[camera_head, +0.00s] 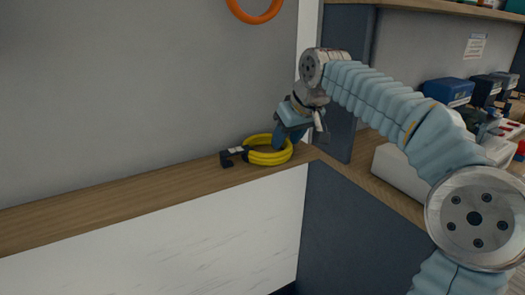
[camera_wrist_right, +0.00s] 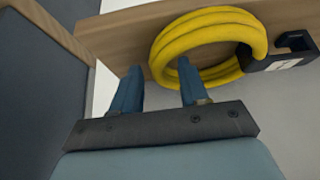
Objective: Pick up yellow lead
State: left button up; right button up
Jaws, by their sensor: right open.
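The yellow lead (camera_head: 270,158) lies as a coil on the wooden ledge in the head view. Its black end piece with a white label (camera_head: 233,153) points left. The coil also fills the upper right of the right wrist view (camera_wrist_right: 212,22). My right gripper (camera_head: 281,141) is at the coil's back right side, pointing down. In the right wrist view my open fingers (camera_wrist_right: 160,68) show apart with nothing held between them. One fingertip overlaps the coil's near left edge; I cannot tell whether it touches. My left gripper is not in view.
The narrow wooden ledge (camera_head: 110,197) runs along a grey wall and is bare left of the lead. A dark upright panel (camera_head: 345,90) stands right of my gripper. An orange ring (camera_head: 256,17) hangs above. Blue boxes (camera_head: 448,90) stand on the right-hand bench.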

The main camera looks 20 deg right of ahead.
jog(key=shift+w+f, duration=0.15)
jog(key=shift+f, duration=0.15)
grip_shut()
jog(key=shift+r, duration=0.1)
